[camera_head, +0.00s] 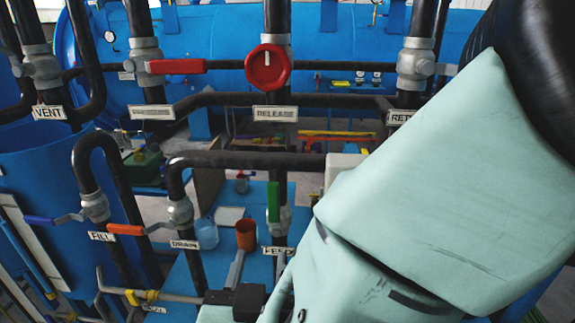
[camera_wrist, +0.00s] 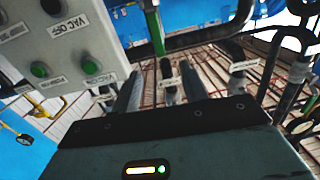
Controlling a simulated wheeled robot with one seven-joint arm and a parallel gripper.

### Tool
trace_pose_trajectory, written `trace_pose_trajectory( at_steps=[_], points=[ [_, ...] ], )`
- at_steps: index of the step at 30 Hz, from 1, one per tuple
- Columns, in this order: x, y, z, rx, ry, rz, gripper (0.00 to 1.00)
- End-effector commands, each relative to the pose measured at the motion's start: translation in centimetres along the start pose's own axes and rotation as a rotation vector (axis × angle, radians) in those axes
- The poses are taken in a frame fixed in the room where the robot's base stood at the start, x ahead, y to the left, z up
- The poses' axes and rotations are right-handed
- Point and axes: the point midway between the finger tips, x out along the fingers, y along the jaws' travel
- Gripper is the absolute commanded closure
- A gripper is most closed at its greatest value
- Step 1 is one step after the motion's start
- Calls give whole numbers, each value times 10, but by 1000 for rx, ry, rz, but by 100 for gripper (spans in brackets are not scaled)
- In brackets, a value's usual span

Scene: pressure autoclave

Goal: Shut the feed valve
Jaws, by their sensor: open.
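The feed valve has a green lever (camera_head: 273,201) that stands upright, in line with its dark pipe, above the FEED label (camera_head: 278,251). In the wrist view the green lever (camera_wrist: 153,30) shows ahead, beyond the fingers. My gripper (camera_head: 259,254) is open and empty, below the lever near the label. In the wrist view the two grey fingers of my gripper (camera_wrist: 160,72) point toward the valve, with the label between them. The fingers look apart from the lever. My pale green arm hides the area to the right of the valve.
The orange DRAIN lever (camera_head: 126,230) and blue FILL lever (camera_head: 40,220) are at the left. A red RELEASE wheel (camera_head: 268,67) and a red lever (camera_head: 176,66) are above. A button panel (camera_wrist: 75,50) is close at the left.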

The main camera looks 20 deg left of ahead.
Motion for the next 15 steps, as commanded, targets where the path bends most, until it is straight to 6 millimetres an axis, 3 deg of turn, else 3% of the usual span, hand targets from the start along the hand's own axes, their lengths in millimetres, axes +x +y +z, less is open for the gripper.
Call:
trace_pose_trajectory(
  at_steps=[3, 7, 15],
  points=[
    [-6, 2, -4, -21, 32, 32, 56],
    [2, 3, -6, -24, 40, 41, 56],
    [51, 6, -10, -23, 39, 43, 56]
  ],
)
